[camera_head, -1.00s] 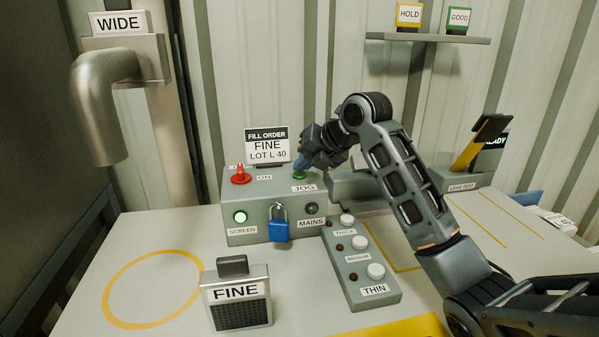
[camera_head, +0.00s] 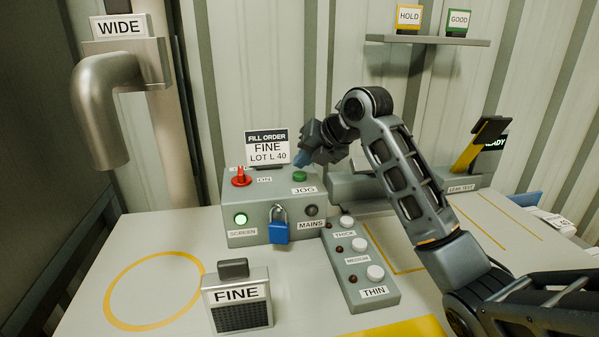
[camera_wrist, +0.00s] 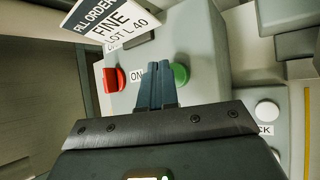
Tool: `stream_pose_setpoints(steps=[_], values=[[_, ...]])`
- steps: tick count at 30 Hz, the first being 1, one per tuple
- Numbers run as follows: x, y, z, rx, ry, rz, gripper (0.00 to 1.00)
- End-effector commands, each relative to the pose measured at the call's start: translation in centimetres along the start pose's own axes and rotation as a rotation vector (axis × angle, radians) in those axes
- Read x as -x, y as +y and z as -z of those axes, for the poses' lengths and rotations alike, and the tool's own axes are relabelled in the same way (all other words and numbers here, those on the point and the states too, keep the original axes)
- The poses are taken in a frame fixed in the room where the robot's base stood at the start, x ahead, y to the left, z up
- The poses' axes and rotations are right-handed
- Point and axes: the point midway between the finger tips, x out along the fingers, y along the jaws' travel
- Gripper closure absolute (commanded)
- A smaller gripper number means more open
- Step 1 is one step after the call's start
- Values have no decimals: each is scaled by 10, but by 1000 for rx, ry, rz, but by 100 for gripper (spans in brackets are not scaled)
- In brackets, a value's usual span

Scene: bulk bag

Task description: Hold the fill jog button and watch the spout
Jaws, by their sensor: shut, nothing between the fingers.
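The green jog button (camera_head: 300,176) sits on top of the grey control box (camera_head: 262,196), above the JOG label. My gripper (camera_head: 302,158) is shut and empty, its blue fingertips just above and behind the button with a small gap seen in the head view. In the wrist view the green button (camera_wrist: 180,75) shows just right of the shut fingertips (camera_wrist: 159,68). The WIDE spout (camera_head: 98,110) is a bent metal pipe on the left, pointing down; nothing is seen coming out of it.
A red switch (camera_head: 241,177) marked ON and a blue padlock (camera_head: 279,230) are on the box. The SCREEN lamp (camera_head: 240,218) glows green. A FINE block (camera_head: 237,300) and a THICK/MEDIUM/THIN button panel (camera_head: 362,265) stand in front. The yellow ring (camera_head: 112,312) is empty.

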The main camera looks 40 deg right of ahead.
Motion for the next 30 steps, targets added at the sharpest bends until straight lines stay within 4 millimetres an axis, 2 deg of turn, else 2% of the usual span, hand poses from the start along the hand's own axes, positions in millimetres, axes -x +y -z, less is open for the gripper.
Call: stream_pose_setpoints(steps=[14, 30], values=[[4, 3, -3, 1, 0, 0, 100], [36, 26, -26, 0, 0, 0, 100]])
